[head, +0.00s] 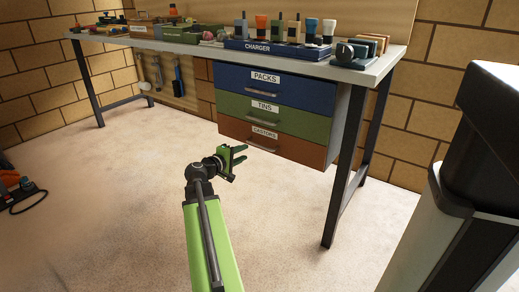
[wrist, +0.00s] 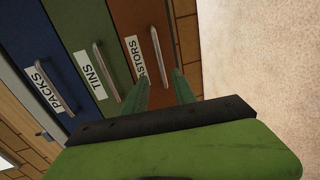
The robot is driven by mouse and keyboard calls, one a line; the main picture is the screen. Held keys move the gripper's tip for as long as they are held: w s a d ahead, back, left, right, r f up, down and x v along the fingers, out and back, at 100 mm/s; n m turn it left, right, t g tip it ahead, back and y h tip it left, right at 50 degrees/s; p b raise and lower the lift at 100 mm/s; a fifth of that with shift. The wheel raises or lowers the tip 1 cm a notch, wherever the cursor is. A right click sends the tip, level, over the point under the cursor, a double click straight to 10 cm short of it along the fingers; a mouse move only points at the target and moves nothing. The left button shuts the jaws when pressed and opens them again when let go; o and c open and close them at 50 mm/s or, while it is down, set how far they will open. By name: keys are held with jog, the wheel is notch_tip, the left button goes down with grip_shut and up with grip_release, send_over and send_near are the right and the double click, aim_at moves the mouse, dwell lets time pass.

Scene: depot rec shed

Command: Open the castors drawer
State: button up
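The castors drawer (head: 290,146) is the lowest, reddish-brown drawer of the unit under the bench, and it looks shut. Its label and bar handle (head: 262,147) face me. In the wrist view the drawer (wrist: 147,18) is turned on its side, with its handle (wrist: 157,54) just beyond my fingertips. My gripper (head: 238,158) is open and empty, in front of the drawer and to the left of it in the head view. In the wrist view its two green fingers (wrist: 161,80) are spread, and the handle's near end shows between them, apparently not gripped.
The blue packs drawer (head: 307,92) and green tins drawer (head: 310,124) above look shut. A dark bench leg (head: 345,170) stands to the right. A dark-topped bin-like object (head: 490,140) fills the right edge. The floor (head: 120,200) on the left is mostly clear.

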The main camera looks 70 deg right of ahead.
aim_at(259, 146)
jog(key=b+x, duration=0.2)
jog(key=x, duration=1)
jog(key=shift+d, duration=0.1)
jog(key=shift+c, duration=0.2)
grip_shut()
dwell(0.5)
